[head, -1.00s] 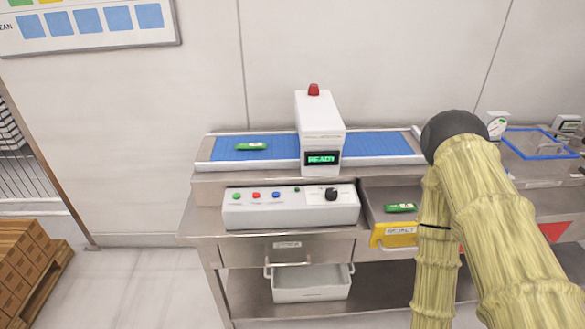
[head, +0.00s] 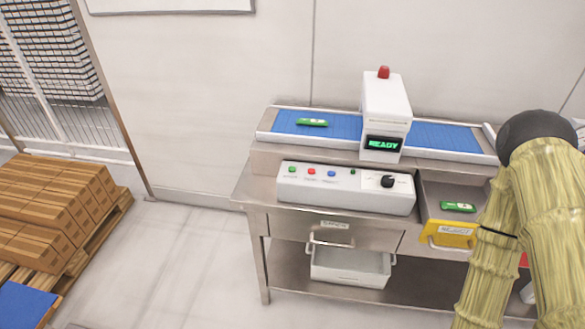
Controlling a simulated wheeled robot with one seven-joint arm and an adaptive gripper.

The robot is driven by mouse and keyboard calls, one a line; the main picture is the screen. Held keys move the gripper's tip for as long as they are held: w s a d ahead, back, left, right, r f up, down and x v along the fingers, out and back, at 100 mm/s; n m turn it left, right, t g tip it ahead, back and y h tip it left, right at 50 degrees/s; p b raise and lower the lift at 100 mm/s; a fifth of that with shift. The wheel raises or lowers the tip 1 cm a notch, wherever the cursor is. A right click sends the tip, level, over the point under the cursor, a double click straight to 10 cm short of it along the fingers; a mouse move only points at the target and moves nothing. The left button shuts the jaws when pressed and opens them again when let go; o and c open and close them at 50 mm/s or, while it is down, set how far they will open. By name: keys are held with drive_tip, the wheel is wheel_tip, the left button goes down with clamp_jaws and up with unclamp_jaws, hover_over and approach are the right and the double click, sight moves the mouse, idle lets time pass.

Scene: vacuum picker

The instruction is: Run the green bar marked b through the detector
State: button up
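One green bar (head: 312,122) lies flat on the left part of the blue conveyor belt (head: 345,127), left of the white detector housing (head: 386,105). Another green bar (head: 458,207) lies in the open reject drawer with the yellow front (head: 450,235). The marks on both bars are too small to read. The detector's display (head: 383,144) reads READY. My arm, in a pale yellow sleeve, covers the right side of the head view. My gripper does not show.
A control box (head: 345,189) with several coloured buttons and a dark knob stands in front of the belt. Stacked cartons (head: 50,205) lie on a pallet at the left. The floor between pallet and bench is clear.

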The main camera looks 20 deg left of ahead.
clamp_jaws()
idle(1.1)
